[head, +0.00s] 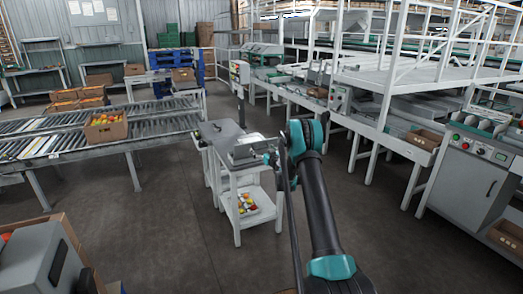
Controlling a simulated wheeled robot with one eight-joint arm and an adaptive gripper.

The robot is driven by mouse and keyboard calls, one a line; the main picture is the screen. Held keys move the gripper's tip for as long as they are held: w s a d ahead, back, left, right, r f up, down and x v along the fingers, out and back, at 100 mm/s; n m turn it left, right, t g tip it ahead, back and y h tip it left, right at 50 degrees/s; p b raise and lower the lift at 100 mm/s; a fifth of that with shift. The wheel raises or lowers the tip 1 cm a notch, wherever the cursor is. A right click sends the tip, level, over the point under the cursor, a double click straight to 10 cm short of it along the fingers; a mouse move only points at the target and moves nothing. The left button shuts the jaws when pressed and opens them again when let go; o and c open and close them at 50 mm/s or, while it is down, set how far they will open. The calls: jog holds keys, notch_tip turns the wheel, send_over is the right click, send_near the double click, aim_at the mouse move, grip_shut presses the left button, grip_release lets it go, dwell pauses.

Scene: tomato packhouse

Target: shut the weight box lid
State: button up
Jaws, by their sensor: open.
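A small grey metal box (247,153), which looks like the weight box, stands on the top of a white cart (241,180) in the middle of the head view. A pale plate at its top seems to be its lid (250,140); it looks raised, but at this size I cannot tell its angle. My gripper (272,160) is at the right side of the box, partly hidden behind my arm. It is open, and I see nothing in it. I cannot tell whether it touches the box or lid.
A dark flat panel (219,131) lies on the cart's far left part. A roller conveyor (160,118) bears a tomato carton (105,127) at left. Grading machinery stands at right. The floor before the cart is clear.

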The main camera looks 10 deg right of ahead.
jog(key=shift+w+a, duration=0.1)
jog(key=shift+w, duration=0.25)
jog(key=shift+c, duration=0.5)
jog(key=c, duration=1.4)
